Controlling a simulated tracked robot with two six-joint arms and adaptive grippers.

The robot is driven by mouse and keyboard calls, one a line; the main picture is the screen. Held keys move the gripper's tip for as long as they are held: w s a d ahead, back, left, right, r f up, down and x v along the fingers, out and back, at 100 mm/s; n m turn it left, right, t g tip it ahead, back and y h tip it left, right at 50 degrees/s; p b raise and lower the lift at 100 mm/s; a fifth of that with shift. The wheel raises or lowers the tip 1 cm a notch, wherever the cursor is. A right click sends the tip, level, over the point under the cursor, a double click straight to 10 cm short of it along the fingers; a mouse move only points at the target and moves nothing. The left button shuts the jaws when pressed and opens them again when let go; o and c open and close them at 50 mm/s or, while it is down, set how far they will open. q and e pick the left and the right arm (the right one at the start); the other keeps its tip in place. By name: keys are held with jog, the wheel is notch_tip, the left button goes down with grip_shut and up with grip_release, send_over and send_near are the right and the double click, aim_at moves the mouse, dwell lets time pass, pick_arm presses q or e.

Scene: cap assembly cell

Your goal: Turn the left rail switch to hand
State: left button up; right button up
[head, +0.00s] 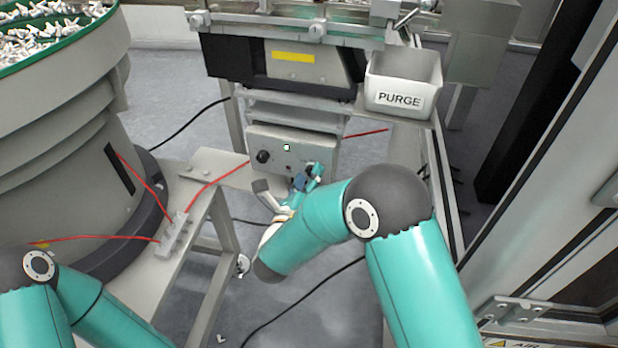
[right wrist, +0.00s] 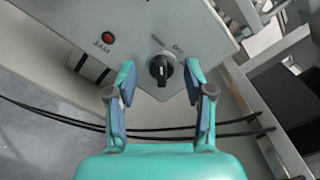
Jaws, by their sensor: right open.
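A grey control box (head: 287,150) sits under the rail at the centre of the head view. In the right wrist view a black rotary switch (right wrist: 161,67) is on the box face (right wrist: 150,25), with small, hard-to-read labels above it. My right gripper (right wrist: 160,76) is open, its fingertips on either side of the switch, with gaps visible to both fingers. In the head view my right gripper (head: 307,180) is at the box's lower right and hides the switch. My left gripper is out of view; only part of my left arm shows at the lower left.
A PURGE bin (head: 402,82) hangs to the upper right. A large feeder bowl (head: 62,130) stands left, beside a pale frame (head: 205,185).

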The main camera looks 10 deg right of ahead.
jog(key=shift+a, duration=0.1)
jog(key=v, duration=0.7)
jog(key=shift+s, duration=0.25)
